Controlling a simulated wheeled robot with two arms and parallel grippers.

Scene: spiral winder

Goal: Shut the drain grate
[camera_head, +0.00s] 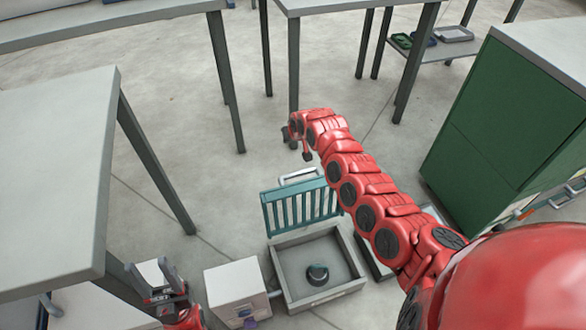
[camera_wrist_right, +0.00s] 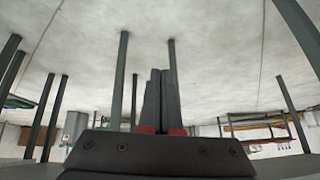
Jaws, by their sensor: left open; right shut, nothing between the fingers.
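The drain grate (camera_head: 301,207) is a teal barred panel with a pale handle on its far edge. It stands raised, tilted up at the far side of a grey square drain box (camera_head: 283,266), which is open on top. A dark round piece (camera_head: 317,274) sits on the box floor. My right gripper (camera_head: 298,143) is beyond and above the grate, apart from it. In the right wrist view its fingers (camera_wrist_right: 162,98) are shut together with nothing between them. My left gripper (camera_head: 163,286) is at the lower left, open, left of the drain box.
A white cabinet (camera_head: 237,287) stands directly left of the drain box. A grey table (camera_head: 52,170) is at the left and more tables are at the back. A green cabinet (camera_head: 502,125) stands at the right. Bare floor (camera_head: 190,120) lies beyond the grate.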

